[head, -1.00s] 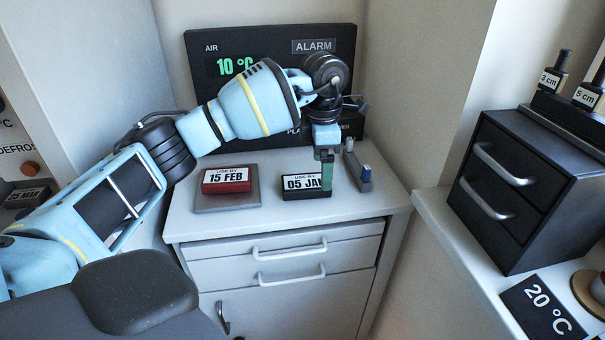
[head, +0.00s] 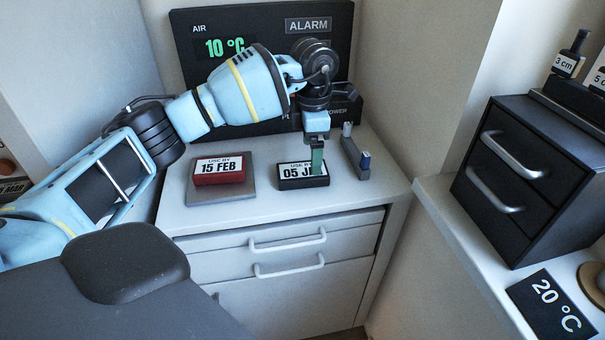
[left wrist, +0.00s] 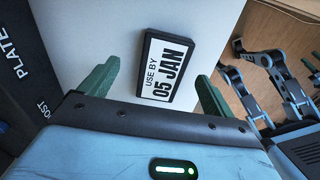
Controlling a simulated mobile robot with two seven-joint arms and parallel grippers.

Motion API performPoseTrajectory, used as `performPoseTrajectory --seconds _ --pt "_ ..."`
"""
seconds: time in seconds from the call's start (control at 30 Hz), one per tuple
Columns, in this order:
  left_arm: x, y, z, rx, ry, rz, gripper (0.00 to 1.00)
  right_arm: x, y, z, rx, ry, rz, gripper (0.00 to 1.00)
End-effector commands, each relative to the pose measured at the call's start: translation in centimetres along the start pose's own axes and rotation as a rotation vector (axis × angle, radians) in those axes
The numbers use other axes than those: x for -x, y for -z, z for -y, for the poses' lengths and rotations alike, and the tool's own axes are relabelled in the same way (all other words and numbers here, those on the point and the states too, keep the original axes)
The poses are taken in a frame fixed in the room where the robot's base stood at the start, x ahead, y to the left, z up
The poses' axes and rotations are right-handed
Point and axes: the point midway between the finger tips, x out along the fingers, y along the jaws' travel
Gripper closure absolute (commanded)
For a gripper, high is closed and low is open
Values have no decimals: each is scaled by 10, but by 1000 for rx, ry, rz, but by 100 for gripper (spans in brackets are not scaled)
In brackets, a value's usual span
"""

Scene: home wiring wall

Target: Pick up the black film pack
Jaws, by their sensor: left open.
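The black film pack (head: 290,184) lies flat on the white cabinet top, its white label reading "USE BY 05 JAN". In the left wrist view the black film pack (left wrist: 168,68) lies ahead of and between the two green fingers. My left gripper (head: 318,163) is above the pack's right part, pointing down, with a finger covering the end of the label. In the left wrist view my left gripper (left wrist: 158,90) is open with nothing between its fingers. I cannot tell the exact height gap to the pack. My right gripper is not in the head view.
A red pack (head: 219,170) marked "15 FEB" sits on a grey plate (head: 236,196) to the left. A small grey holder with a blue piece (head: 362,166) stands close right of the black pack. A black panel (head: 210,75) is behind. A black drawer unit (head: 520,180) stands at right.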

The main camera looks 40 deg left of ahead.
Motion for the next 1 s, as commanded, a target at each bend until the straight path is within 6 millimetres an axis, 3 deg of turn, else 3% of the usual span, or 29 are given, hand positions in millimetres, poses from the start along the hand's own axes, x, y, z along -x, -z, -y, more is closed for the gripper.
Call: performPoseTrajectory --seconds 0.33,0.67,1.0 --pt "-43 5 8 1 2 -2 11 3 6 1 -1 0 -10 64" --pt "-50 5 8 0 0 -1 11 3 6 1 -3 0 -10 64" --pt "-50 5 8 0 0 0 53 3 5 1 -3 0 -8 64"
